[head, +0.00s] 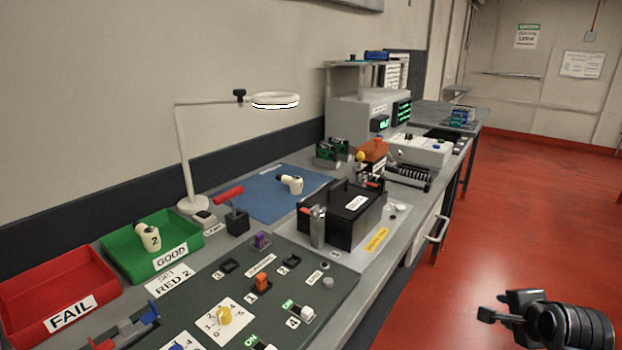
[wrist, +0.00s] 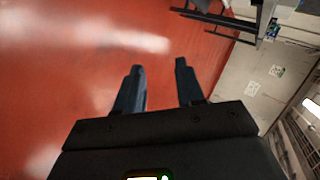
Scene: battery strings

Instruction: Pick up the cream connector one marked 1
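A cream connector (head: 291,183) lies on the blue mat (head: 262,205) in the head view; I cannot read a number on it. A second cream connector, marked 2 (head: 148,237), is in the green GOOD bin (head: 122,256). My gripper (head: 495,306) is at the lower right of the head view, over the red floor and well away from both connectors. In the wrist view my gripper (wrist: 159,66) has its two fingers apart, with only floor showing between them. Neither connector shows in the wrist view.
A red FAIL bin (head: 60,290) stands at the front left. A black box (head: 350,212) stands right of the mat, and a dark switch panel (head: 335,285) is in front. The floor beside the bench is clear.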

